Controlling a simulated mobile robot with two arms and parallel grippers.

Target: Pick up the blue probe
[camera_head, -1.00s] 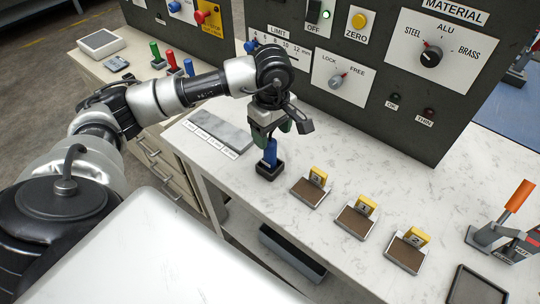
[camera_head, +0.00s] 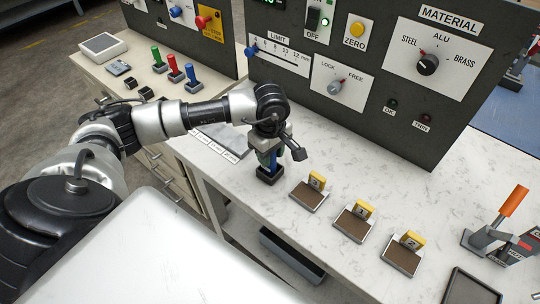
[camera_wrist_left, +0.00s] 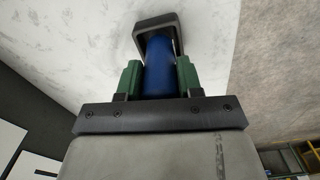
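The blue probe (camera_head: 268,168) stands upright in a small black holder (camera_head: 268,180) on the white bench. It also shows in the left wrist view (camera_wrist_left: 159,72), with the holder's dark rim (camera_wrist_left: 155,20) beyond its far end. My left gripper (camera_head: 270,159) points down over the holder and hides the probe's upper part. In the left wrist view its two green fingers (camera_wrist_left: 159,78) lie on either side of the probe. They are very close to it, and I cannot tell whether they press on it. My right gripper is not in view.
Several trays with yellow numbered blocks, such as this one (camera_head: 309,194), stand right of the holder. A dark control panel (camera_head: 370,120) rises behind. A grey plate (camera_head: 222,136) lies to the left. An orange-handled clamp (camera_head: 497,225) stands at far right.

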